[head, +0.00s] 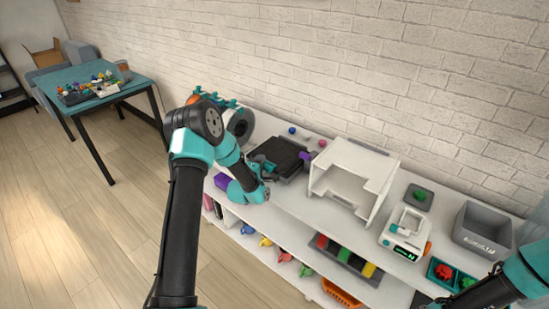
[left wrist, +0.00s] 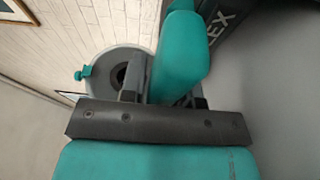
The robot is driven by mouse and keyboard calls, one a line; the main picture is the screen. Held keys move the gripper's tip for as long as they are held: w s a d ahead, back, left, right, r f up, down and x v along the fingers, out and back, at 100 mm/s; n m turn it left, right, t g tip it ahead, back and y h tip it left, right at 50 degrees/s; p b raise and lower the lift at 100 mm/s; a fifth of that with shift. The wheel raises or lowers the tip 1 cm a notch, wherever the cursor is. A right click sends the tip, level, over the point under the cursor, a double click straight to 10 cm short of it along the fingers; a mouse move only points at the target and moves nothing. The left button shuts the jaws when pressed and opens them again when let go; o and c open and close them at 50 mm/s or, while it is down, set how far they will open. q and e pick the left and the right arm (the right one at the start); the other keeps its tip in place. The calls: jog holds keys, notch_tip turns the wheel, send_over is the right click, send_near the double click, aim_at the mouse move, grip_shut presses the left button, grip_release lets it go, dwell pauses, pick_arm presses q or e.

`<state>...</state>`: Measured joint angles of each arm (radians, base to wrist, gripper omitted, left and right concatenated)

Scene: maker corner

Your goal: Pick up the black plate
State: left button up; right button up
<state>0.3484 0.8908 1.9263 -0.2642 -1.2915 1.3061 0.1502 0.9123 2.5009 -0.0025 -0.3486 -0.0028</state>
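The black plate (head: 284,152) is a dark, flat square lying on the white bench top against the wall, left of a white open-fronted frame. In the left wrist view, a dark surface with pale letters ending in "EX" (left wrist: 215,25) shows at the upper right; it looks like this plate. My left gripper (head: 262,166) is at the plate's near left side, low over it.
A filament spool (head: 241,125) stands left of the plate. The white frame (head: 352,182) stands to its right, then a scale (head: 404,233) and a grey bin (head: 483,229). A purple item (head: 305,156) is close to the plate's right edge. Colored parts fill the lower shelf.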

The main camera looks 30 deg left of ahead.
pick_arm(q)
grip_shut()
jog(key=shift+r, duration=0.1)
notch_tip(320, 180, up, 10)
jog(key=shift+f, duration=0.1)
dwell(0.4)
dwell(0.5)
